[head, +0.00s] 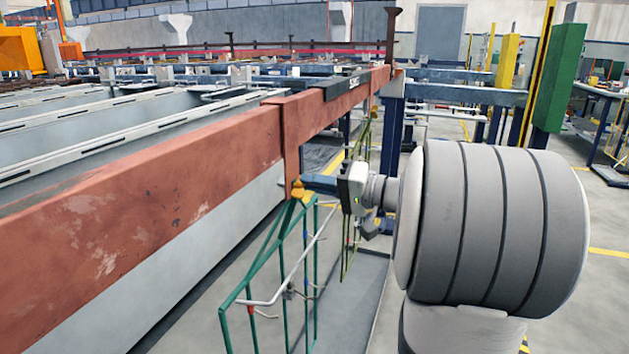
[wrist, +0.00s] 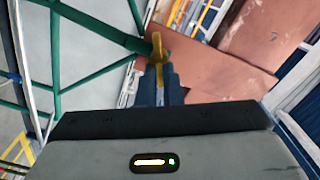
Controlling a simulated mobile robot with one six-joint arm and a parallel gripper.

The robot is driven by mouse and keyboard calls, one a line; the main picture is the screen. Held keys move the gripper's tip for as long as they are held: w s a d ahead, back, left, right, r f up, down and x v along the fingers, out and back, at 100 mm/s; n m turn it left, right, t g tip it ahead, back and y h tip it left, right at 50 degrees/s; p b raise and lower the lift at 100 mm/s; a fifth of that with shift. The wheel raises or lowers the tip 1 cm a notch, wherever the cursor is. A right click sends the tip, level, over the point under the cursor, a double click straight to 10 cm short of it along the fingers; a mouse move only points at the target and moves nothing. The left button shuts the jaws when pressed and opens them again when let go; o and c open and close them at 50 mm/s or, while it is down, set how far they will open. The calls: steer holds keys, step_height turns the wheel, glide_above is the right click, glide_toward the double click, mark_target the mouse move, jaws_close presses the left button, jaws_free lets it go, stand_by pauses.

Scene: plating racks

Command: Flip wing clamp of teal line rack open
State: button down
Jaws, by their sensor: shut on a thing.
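The teal line rack (head: 315,285), a green frame, hangs below the rust-red beam's bracket. Its yellow wing clamp (head: 299,190) sits at the top of the frame, against the bracket's lower end. My gripper (head: 308,183) reaches in from the right with its dark blue fingers at the clamp. In the wrist view the fingers (wrist: 160,82) are shut on the yellow wing clamp (wrist: 157,47), which sticks up between their tips. The rack's green bars (wrist: 95,25) show at upper left there. The fingers hide the clamp's lower part.
The rust-red beam (head: 215,160) runs along the left above pale tanks (head: 110,120). Another yellow-green rack (head: 350,255) hangs just behind my gripper. Open grey floor (head: 590,290) lies at right, with a green post (head: 558,78) farther back.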

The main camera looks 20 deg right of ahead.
steer(key=m, duration=0.1)
steer(key=m+p, duration=0.1)
steer(key=m, duration=0.1)
steer(key=m+p, duration=0.1)
steer(key=m, duration=0.1)
steer(key=shift+f, duration=0.25)
steer(key=shift+f+m, duration=0.1)
steer(key=shift+m, duration=0.2)
steer(key=c, duration=1.6)
jaws_free()
steer(key=shift+d, duration=0.15)
steer(key=p+v, duration=0.1)
steer(key=v, duration=0.6)
steer(key=shift+s+d, duration=0.2)
steer(key=shift+s, duration=0.1)
